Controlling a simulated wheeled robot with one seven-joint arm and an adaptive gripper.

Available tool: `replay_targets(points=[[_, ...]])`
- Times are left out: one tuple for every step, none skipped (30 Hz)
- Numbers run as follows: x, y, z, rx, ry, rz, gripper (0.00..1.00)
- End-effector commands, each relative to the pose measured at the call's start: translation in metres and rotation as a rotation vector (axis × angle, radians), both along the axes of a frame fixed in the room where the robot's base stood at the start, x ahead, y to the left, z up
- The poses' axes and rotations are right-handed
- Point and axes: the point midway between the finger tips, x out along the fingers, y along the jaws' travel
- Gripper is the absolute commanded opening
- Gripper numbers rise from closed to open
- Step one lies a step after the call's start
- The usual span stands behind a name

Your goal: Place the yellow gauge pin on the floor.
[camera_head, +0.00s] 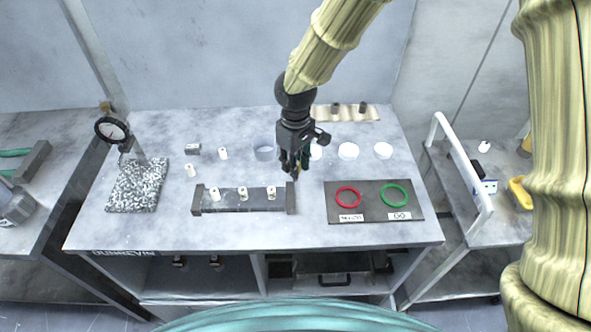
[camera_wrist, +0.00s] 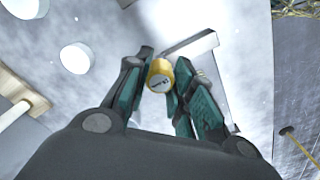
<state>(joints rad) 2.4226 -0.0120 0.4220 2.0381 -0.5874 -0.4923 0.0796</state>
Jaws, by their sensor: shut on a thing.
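The yellow gauge pin (camera_wrist: 160,76) shows in the wrist view between the green-padded fingers of my gripper (camera_wrist: 163,85), its round end with a dark mark facing the camera. My gripper is shut on it. In the head view my gripper (camera_head: 294,172) hangs over the middle of the workbench, just behind the right end of the dark rack. A small bit of yellow (camera_head: 303,165) shows at the fingers there; most of the pin is hidden. The floor (camera_head: 60,318) shows as a bluish strip below the bench at the lower left.
The workbench (camera_head: 240,232) bears a dark rack (camera_head: 243,207) with several white pins, a speckled granite block (camera_head: 138,186), a dial gauge (camera_head: 112,130) and white discs (camera_head: 348,151). A dark board (camera_head: 374,214) with red and green rings lies right. A white rail (camera_head: 463,170) stands beyond.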

Motion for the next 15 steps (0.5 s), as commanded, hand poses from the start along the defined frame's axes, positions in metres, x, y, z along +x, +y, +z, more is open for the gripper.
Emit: replay_targets(points=[[-0.002, 0.000, -0.004, -0.003, 0.004, 0.002, 0.01], [-0.002, -0.001, -0.008, -0.004, 0.005, 0.002, 0.01], [-0.002, 0.000, -0.012, -0.002, 0.005, 0.001, 0.01], [-0.003, 0.000, -0.015, -0.001, 0.004, 0.001, 0.01], [-0.003, 0.000, -0.019, -0.002, 0.005, 0.001, 0.01], [-0.003, 0.000, -0.023, -0.002, 0.005, 0.003, 0.01], [-0.003, 0.000, -0.026, -0.002, 0.004, 0.003, 0.01], [-0.002, 0.000, -0.029, -0.001, 0.003, 0.002, 0.01], [-0.003, 0.000, -0.032, -0.001, 0.003, 0.001, 0.01], [-0.003, 0.000, -0.033, -0.001, 0.003, 0.001, 0.01], [-0.002, 0.000, -0.034, -0.001, 0.003, 0.001, 0.01], [-0.002, 0.000, -0.035, -0.001, 0.002, 0.000, 0.01], [-0.002, 0.000, -0.035, -0.001, 0.002, 0.000, 0.01], [-0.002, 0.000, -0.035, -0.001, 0.002, 0.000, 0.01], [-0.002, 0.000, -0.035, -0.001, 0.002, 0.001, 0.01]])
